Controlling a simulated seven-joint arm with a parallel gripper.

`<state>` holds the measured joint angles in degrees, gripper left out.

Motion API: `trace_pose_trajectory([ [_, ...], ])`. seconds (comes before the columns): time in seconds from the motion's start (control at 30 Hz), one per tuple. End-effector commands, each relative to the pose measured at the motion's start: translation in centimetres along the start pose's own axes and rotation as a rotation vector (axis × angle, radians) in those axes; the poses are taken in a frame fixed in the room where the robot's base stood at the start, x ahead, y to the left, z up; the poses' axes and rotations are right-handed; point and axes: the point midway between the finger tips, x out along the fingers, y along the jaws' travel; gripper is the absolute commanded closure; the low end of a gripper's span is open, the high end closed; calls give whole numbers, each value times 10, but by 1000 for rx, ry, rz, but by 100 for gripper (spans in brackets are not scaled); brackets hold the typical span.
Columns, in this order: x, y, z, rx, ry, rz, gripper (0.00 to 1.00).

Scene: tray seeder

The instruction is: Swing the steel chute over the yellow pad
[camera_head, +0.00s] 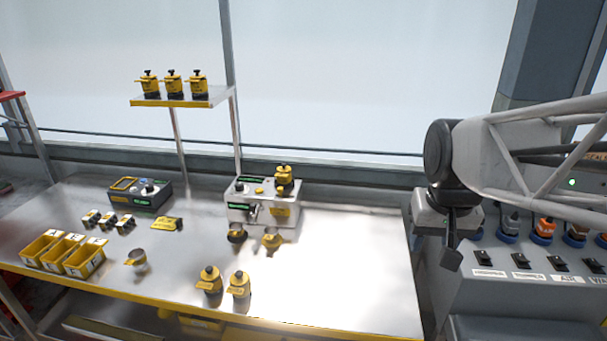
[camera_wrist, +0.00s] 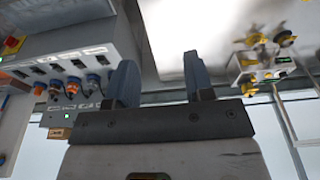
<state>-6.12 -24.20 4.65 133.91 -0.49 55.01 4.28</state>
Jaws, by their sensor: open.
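The white seeder machine (camera_head: 242,214) stands at the back middle of the steel table, with a black-and-yellow hopper on top. A small steel piece (camera_head: 253,210), which looks like the chute, sticks out of its front; its exact angle is too small to tell. A yellow patch (camera_head: 281,212), possibly the pad, shows to its right on the machine's front. The machine (camera_wrist: 243,67) also shows at the upper right of the wrist view. My gripper (camera_wrist: 160,82) is open and empty, its two fingers apart. In the head view my gripper (camera_head: 451,252) hangs right of the table, well away from the machine.
Yellow bins (camera_head: 84,262) and a dark control box (camera_head: 140,193) stand at the left. A raised shelf (camera_head: 205,98) holds three more. A grey switch panel (camera_head: 520,290) is at right. The table's right part is clear.

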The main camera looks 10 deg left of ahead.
Motion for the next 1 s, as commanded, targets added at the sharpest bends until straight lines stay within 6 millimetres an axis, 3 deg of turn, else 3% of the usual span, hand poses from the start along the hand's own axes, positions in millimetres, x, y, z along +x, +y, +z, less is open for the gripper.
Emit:
trace_pose_trajectory([
  [0.1, 1, -15, -30, -15, -13, -4, 52],
  [0.47, 11, -65, -111, -52, -45, -14, 52],
  [1.0, 51, -164, -219, -110, -93, -23, 52],
])
